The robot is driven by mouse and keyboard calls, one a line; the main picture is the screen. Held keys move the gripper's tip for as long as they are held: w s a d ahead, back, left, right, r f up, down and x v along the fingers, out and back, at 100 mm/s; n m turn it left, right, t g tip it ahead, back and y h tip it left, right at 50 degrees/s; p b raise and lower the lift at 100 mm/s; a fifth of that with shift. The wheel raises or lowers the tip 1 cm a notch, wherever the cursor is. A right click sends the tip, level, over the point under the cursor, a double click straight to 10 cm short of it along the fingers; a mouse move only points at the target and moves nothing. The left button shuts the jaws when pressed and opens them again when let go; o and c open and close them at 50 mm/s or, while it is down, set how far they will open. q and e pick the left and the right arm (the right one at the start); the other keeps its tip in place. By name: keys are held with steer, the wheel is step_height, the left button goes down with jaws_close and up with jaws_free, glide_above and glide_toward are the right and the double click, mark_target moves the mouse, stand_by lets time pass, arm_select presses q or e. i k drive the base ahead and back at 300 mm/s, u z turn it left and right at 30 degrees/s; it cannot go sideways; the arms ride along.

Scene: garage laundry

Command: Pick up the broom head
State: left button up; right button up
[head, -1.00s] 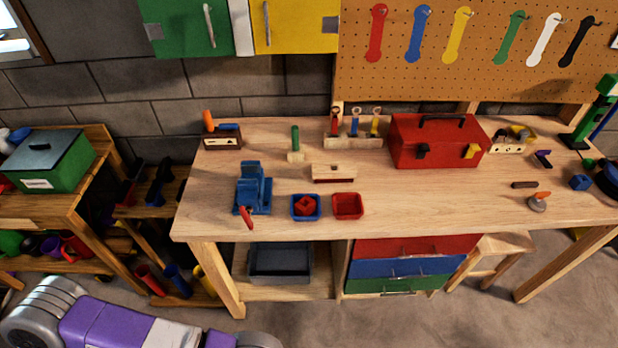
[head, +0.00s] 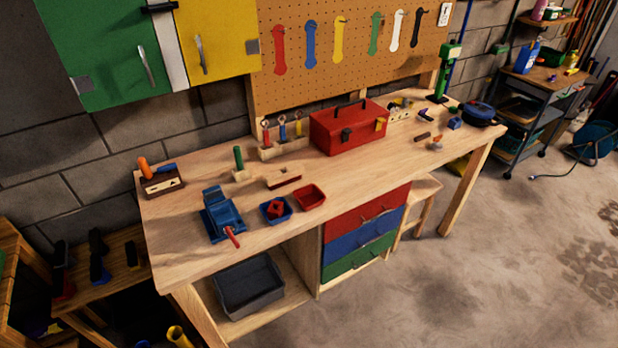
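A small light wooden block with a dark red underside, which looks like the broom head (head: 284,181), lies on the workbench (head: 205,262). It lies behind the blue and red small bins and in front of the tool rack. Its underside rests on the bench top. Neither of my grippers is in view.
A blue vise (head: 221,213) stands left of the blue bin (head: 266,215) and red bin (head: 310,196). A green-handled tool (head: 239,160) stands behind the block. A red toolbox (head: 347,126) sits to the right. Open floor (head: 440,285) lies at front right.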

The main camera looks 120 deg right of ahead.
mark_target(281, 176)
steer(key=z, duration=2.1)
